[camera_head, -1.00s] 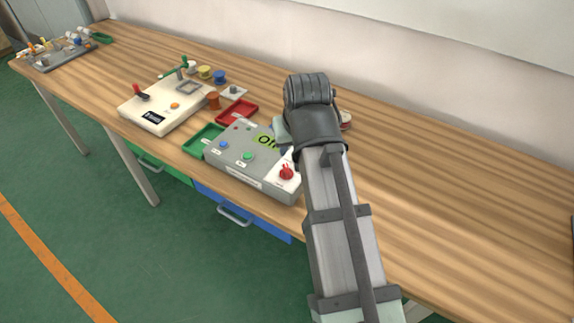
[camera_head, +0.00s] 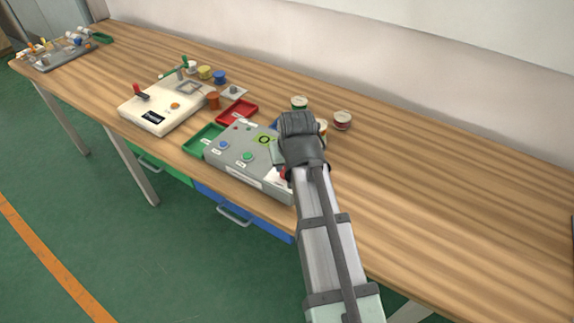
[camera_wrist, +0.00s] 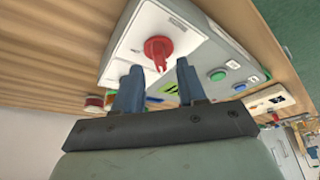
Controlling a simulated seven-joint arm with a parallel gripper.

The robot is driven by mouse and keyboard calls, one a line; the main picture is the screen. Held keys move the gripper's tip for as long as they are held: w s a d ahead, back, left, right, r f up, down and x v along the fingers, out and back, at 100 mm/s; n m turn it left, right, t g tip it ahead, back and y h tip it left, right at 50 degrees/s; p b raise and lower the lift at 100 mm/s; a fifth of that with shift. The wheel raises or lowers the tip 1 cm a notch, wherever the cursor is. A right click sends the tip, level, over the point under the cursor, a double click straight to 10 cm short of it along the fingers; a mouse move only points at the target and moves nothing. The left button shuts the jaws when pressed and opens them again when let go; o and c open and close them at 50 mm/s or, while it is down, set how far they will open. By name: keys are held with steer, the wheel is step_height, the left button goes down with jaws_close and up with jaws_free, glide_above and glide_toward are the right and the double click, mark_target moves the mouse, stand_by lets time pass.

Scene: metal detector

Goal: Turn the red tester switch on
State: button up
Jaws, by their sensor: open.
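The grey tester box (camera_head: 234,171) lies on the table, with a green and a blue button and a yellow-green display. The red switch (camera_wrist: 158,49) is a rotary knob on the box's white panel, best seen in the wrist view. In the head view my arm hides most of it. My gripper (camera_wrist: 157,76) is open, its two blue-grey fingers apart and pointing at the box's panel. The knob shows just beyond the fingertips, between them in the picture. I cannot tell whether they touch it.
A red tray (camera_head: 237,111) and a green tray (camera_head: 203,139) lie beside the box. A cream box (camera_head: 160,112) stands to the left. Several small round containers, one a red-and-white one (camera_head: 342,120), stand behind my gripper. The table's right side is clear.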

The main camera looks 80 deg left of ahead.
steer(key=shift+x, duration=1.2)
jaws_close()
